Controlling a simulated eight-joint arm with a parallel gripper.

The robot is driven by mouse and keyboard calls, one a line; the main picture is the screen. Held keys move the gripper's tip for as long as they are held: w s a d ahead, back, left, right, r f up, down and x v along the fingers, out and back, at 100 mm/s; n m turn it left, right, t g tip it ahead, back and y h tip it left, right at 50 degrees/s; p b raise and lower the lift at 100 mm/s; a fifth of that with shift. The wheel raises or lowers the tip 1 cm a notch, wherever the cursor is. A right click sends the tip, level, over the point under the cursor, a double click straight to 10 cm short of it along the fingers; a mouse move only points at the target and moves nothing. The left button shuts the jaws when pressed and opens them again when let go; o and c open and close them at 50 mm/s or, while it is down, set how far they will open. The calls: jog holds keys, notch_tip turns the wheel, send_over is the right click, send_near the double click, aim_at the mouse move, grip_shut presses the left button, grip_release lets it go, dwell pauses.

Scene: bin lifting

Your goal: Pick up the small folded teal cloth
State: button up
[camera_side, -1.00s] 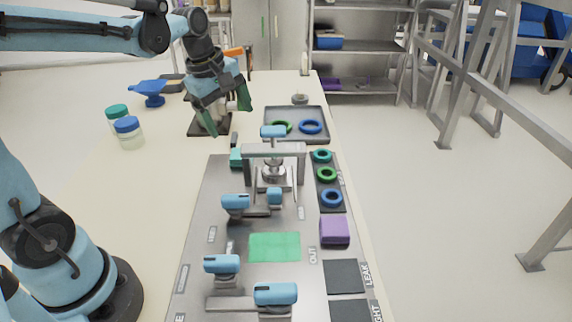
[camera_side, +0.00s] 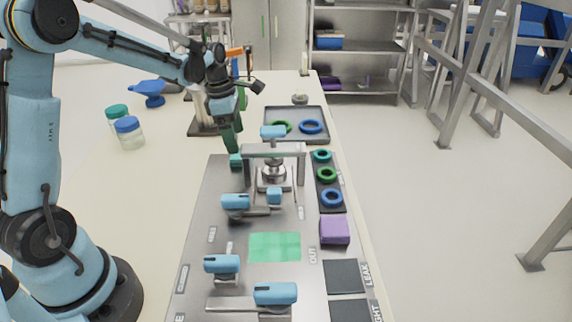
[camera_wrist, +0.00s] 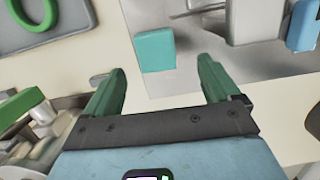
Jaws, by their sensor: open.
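The small folded teal cloth (camera_side: 236,161) lies at the far left corner of the grey metal plate. In the wrist view it is a teal block (camera_wrist: 155,48) just beyond the fingertips, roughly centred between them. My gripper (camera_side: 231,149) points down close above and behind the cloth, and its green fingers partly cover it in the side view. In the wrist view my gripper (camera_wrist: 162,70) is open, with nothing between the fingers. Whether a fingertip touches the cloth cannot be told.
A metal bracket fixture (camera_side: 274,151) stands just right of the cloth. A grey tray (camera_side: 296,138) with green and blue rings lies behind it. A purple block (camera_side: 334,230) and a flat green patch (camera_side: 275,247) are nearer. Two lidded jars (camera_side: 130,134) stand on the left; the table between is clear.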

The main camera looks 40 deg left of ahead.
jog(key=shift+w+d+f, duration=0.1)
jog(key=shift+w+f, duration=0.1)
jog(key=shift+f, duration=0.7)
jog(key=shift+w+a+f, duration=0.1)
jog(key=shift+w+f, duration=0.05)
jog(key=shift+f, duration=0.8)
jog(key=shift+w+d+f, duration=0.1)
jog(key=shift+w+f, duration=0.1)
jog(key=shift+f, duration=0.7)
jog(key=c, duration=1.1)
jog(key=shift+r, duration=0.1)
notch_tip(320, 180, up, 10)
jog(key=shift+f, duration=0.1)
